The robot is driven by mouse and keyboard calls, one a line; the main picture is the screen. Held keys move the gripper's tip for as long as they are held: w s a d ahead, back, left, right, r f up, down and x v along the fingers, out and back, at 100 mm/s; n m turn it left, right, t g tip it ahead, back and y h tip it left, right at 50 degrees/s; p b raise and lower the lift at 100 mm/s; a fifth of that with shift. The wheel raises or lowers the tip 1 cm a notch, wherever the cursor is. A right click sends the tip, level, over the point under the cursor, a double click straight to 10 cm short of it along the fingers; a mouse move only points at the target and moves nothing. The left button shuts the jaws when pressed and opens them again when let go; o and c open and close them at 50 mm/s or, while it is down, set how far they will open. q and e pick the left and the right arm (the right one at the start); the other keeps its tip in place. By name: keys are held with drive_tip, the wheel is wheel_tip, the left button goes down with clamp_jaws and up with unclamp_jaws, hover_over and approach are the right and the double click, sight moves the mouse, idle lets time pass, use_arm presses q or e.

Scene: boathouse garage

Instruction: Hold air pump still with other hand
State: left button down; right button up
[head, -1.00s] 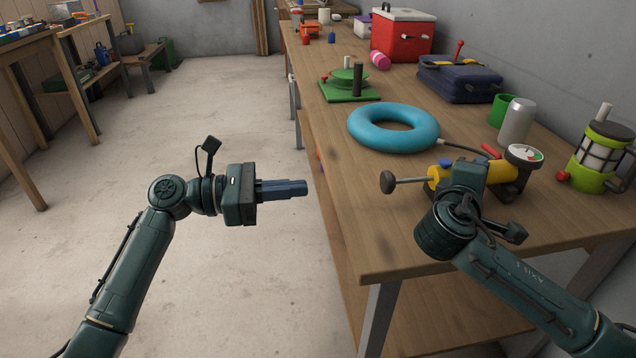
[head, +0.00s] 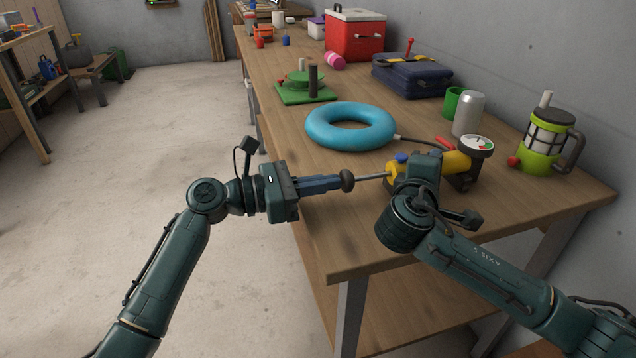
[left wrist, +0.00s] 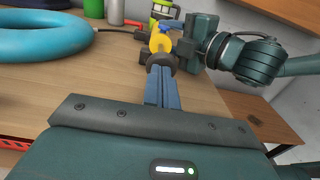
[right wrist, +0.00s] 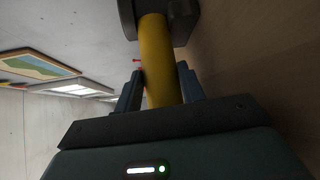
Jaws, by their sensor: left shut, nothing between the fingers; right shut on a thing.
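The air pump (head: 456,162) lies on the workbench, with a yellow barrel, a round gauge (head: 477,145) and a rod ending in a dark knob (head: 347,181) on the left. My right gripper (head: 420,170) is shut on the yellow barrel, which shows between its fingers in the right wrist view (right wrist: 156,50). My left gripper (head: 336,183) is shut and empty, its blue fingertips right at the knob. In the left wrist view the knob (left wrist: 160,62) sits just beyond the fingertips; I cannot tell whether they touch.
A blue swim ring (head: 350,126) lies behind the pump, joined to a hose. A silver can (head: 468,114), a green cup and a green lantern (head: 546,142) stand at the right. A green round device (head: 305,88), navy case and red cooler are farther back. The front bench top is clear.

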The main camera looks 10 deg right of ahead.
use_arm(q)
drive_tip(key=d, duration=0.3)
drive_tip(key=w+d, duration=0.1)
drive_tip(key=d, duration=0.1)
drive_tip(key=shift+d, duration=0.3)
drive_tip(key=s+a, duration=0.2)
drive_tip(key=a, duration=1.2)
drive_tip(key=shift+s, duration=0.15)
idle(0.9)
drive_tip(key=a, duration=0.2)
drive_tip(key=s+a, duration=0.1)
drive_tip(key=a, duration=0.2)
drive_tip(key=shift+s+a+r, duration=0.15)
drive_tip(key=shift+a+r, duration=0.05)
